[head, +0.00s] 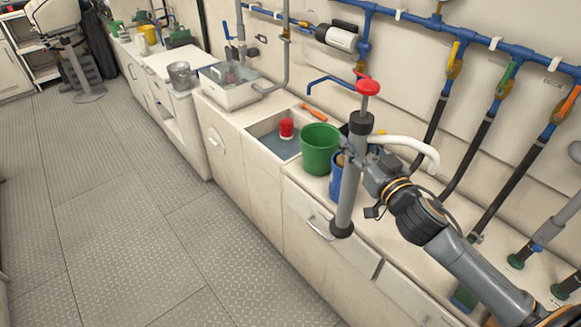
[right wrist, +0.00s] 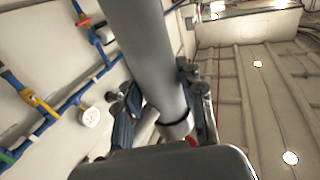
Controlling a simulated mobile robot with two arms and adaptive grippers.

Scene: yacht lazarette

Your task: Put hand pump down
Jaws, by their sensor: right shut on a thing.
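The hand pump (head: 348,180) is a grey tube with black end collars, a red handle on top and a white curved hose at its right. It stands nearly upright, in front of the counter's edge. My right gripper (head: 352,155) is shut on the tube at its upper middle. In the right wrist view, the pump's grey tube (right wrist: 145,50) runs between the fingers (right wrist: 155,105). The counter (head: 298,172) lies behind and beside the pump. My left gripper is not in view.
A green bucket (head: 320,148) and a blue container (head: 336,178) stand on the counter close behind the pump. A sink (head: 262,128) with a red-topped object (head: 287,127) is to the left. Blue pipes (head: 400,15) and black hoses (head: 487,147) line the wall.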

